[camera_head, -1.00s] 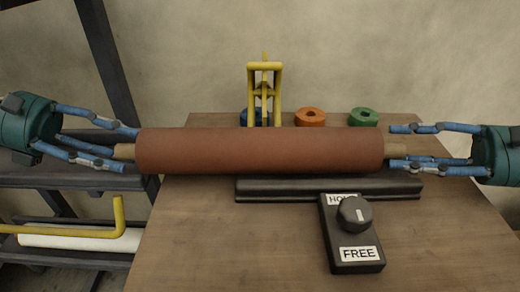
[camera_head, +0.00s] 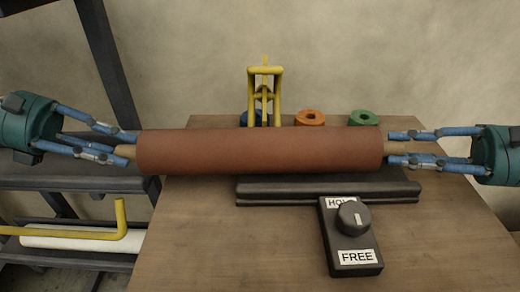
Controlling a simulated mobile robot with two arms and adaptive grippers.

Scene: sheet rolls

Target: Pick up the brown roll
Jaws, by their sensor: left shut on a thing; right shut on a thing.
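The brown roll (camera_head: 260,150) lies level across the middle of the head view, above the wooden table, with a tan core stub showing at each end. My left gripper (camera_head: 128,146) is shut on the roll's left core end. My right gripper (camera_head: 390,148) is shut on the right core end. The roll hides part of the table and part of the black bar behind its lower edge. I cannot tell how high the roll is above the bar.
A black bar (camera_head: 330,190) lies on the table (camera_head: 220,240) below the roll. A dial box (camera_head: 350,252) marked FREE stands in front. A yellow stand (camera_head: 279,90), orange ring (camera_head: 310,118) and green ring (camera_head: 363,118) are behind. A dark rack (camera_head: 70,177) with a white roll (camera_head: 75,242) stands left.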

